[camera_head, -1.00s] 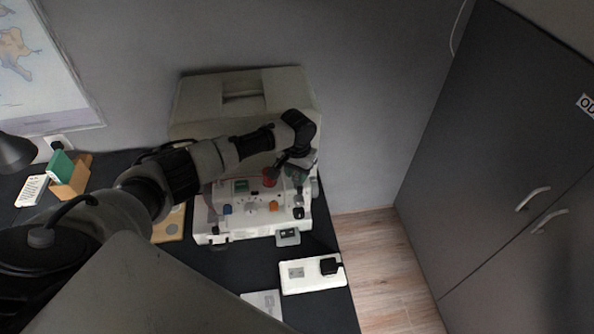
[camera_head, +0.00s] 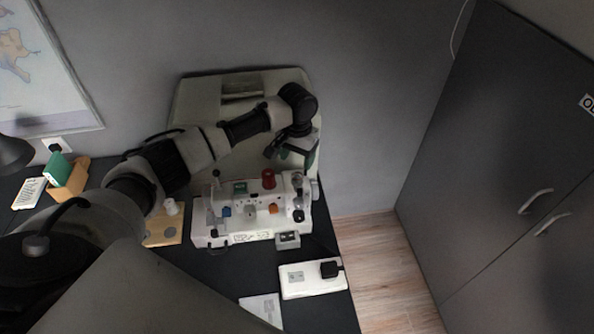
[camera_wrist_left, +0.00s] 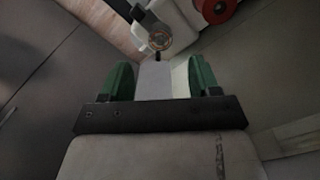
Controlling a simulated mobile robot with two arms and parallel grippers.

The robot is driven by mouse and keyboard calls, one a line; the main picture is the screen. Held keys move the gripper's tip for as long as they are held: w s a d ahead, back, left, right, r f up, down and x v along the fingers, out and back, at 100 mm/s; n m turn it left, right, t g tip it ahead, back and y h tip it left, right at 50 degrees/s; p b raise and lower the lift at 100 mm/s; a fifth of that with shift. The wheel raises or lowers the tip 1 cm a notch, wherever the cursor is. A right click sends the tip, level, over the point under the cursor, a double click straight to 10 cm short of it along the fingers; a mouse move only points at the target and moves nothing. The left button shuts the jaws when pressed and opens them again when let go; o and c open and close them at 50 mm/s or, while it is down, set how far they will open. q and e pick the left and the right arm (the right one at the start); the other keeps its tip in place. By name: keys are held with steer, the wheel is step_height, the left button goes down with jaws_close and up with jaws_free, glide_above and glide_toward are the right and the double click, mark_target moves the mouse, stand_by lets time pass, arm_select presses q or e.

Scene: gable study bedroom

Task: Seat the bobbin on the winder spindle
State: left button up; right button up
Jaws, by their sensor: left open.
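A white sewing machine base (camera_head: 240,228) stands on the dark desk. A red spool (camera_head: 269,179) stands upright on its top; its round end also shows in the wrist view (camera_wrist_left: 217,10). A small round piece with a copper-coloured centre (camera_wrist_left: 156,38) sits on the white machine just ahead of my left fingers; it looks like the bobbin at the winder, but I cannot tell how it is seated. My left gripper (camera_head: 296,160) is open and hangs above the machine's right end, apart from it. Its green fingers stand apart in the wrist view (camera_wrist_left: 158,70).
A white spool (camera_head: 171,207) stands on a tan board (camera_head: 160,238) left of the machine. A white power strip (camera_head: 302,283) with a black plug lies in front. The pale case (camera_head: 195,100) stands behind. The desk's right edge is close; dark cabinets stand beyond.

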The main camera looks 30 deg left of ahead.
arm_select(q)
steer(key=shift+r, duration=1.8)
